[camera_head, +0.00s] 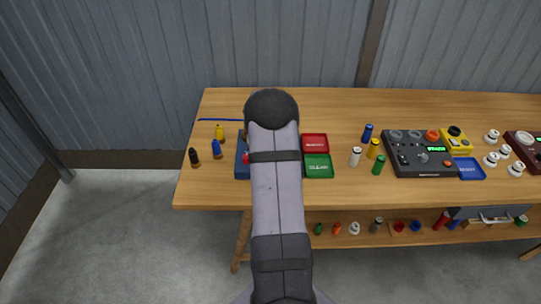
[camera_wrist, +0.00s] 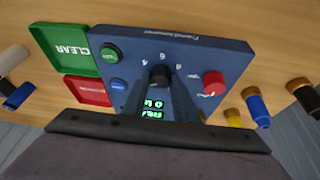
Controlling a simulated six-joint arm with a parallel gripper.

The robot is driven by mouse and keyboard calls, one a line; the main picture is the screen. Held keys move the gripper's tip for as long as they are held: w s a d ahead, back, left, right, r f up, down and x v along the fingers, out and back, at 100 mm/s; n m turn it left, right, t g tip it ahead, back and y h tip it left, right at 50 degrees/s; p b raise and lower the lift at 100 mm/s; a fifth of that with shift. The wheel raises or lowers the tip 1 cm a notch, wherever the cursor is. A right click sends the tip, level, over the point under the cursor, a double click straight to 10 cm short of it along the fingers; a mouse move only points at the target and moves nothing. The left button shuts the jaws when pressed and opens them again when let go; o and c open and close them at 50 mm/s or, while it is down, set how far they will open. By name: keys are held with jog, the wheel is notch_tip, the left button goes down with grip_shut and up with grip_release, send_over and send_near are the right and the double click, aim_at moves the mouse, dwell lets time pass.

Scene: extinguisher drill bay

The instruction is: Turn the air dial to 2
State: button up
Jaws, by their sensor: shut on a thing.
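The blue panel (camera_wrist: 205,50) fills the middle of the wrist view, seen upside down; in the head view only its left part (camera_head: 241,170) shows beside my arm. A black dial (camera_wrist: 159,72) with white numerals around it sits on the panel. My gripper (camera_wrist: 160,84) is shut on this dial, one finger on each side. The fingers and the angle hide some numerals, and I cannot read where the dial points. A green lit display (camera_wrist: 153,108) shows partly between the fingers. My arm hides the dial and gripper in the head view.
On the panel are a red knob (camera_wrist: 213,83), a green button (camera_wrist: 111,53) and a blue button (camera_wrist: 118,85). A green tray (camera_wrist: 72,47) and red tray (camera_wrist: 88,91) adjoin it. Yellow (camera_head: 220,132), blue (camera_head: 216,149) and black (camera_head: 194,157) bottles stand left. A dark console (camera_head: 420,168) is right.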

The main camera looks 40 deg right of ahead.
jog(key=o, duration=1)
jog(key=shift+o, duration=0.2)
jog(key=shift+r, duration=0.15)
jog(key=b+v, duration=0.2)
jog(key=v, duration=0.5)
